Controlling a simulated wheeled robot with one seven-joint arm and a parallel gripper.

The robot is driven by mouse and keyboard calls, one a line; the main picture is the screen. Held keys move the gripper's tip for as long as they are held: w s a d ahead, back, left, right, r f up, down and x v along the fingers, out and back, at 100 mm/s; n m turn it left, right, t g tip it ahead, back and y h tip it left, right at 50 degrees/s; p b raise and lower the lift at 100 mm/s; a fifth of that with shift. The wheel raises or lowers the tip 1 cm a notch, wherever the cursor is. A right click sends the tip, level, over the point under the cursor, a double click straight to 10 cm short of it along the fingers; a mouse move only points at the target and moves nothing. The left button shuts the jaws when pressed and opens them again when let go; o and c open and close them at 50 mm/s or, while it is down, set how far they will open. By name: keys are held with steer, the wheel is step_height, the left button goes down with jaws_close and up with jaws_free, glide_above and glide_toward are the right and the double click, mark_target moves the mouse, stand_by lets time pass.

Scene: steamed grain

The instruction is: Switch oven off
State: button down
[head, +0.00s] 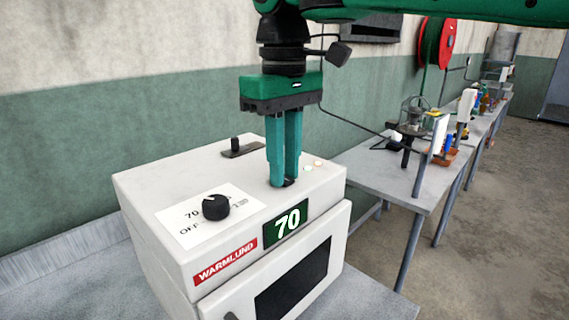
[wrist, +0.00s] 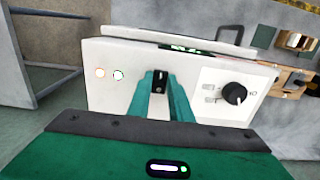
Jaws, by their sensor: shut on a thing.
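The white oven (head: 150,188), labelled WARMLUND, stands on a grey surface. A green display (head: 288,222) on its front reads 70. A black round dial (head: 215,207) sits on a white label marked 70 and OFF; it also shows in the wrist view (wrist: 234,94). My gripper (head: 284,181) points straight down onto the oven top, right of the dial and apart from it. Its teal fingers are shut on a small black switch (wrist: 159,82), mostly hidden by them in the head view. Two small indicator lights (wrist: 109,74) sit beside the fingers, one orange, one whitish green.
A black knob on a dark plate (head: 240,149) sits at the back of the oven top. The oven door (head: 300,278) has a dark window and looks closed. A grey table (head: 390,172) with equipment stands to the right; a wall rises behind the oven.

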steer(key=shift+w+a+g+h, duration=0.15)
steer(key=shift+w+g+h, duration=0.05)
steer(key=shift+g+h, duration=0.35)
steer(key=shift+w+a+g+h, duration=0.1)
steer(key=shift+w+g+h, duration=0.1)
steer(key=shift+g+h, duration=0.3)
steer(key=c, duration=1.6)
jaws_free()
steer(key=shift+s+d+y, duration=0.1)
steer(key=shift+s+y, duration=0.05)
steer(key=shift+y, duration=0.1)
